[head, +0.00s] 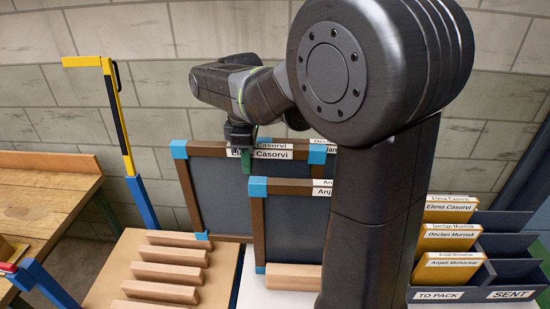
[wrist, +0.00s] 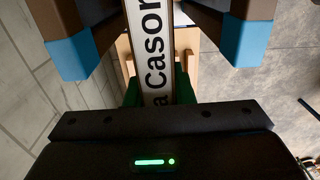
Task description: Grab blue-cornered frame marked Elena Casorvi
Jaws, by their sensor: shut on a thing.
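The blue-cornered frame marked Casorvi (head: 210,151) stands upright behind the front frame, with a brown rail, dark panel and white name label. My gripper (head: 246,160) comes down on its top rail, green fingers on either side. In the wrist view, my gripper (wrist: 158,92) is shut on the rail, and the label (wrist: 156,50) reads "a Casor" between the fingers. The front frame (head: 290,187) has a label starting "Anj". I cannot tell whether the held frame is raised.
A board with wooden bars (head: 170,255) lies front left. A yellow and blue post (head: 120,120) stands left, near a wooden bench (head: 45,190). At right, a dark sorter (head: 480,272) marked TO PACK and SENT holds yellow name-marked folders (head: 447,238). In the wrist view, blue corners (wrist: 75,55) flank the rail.

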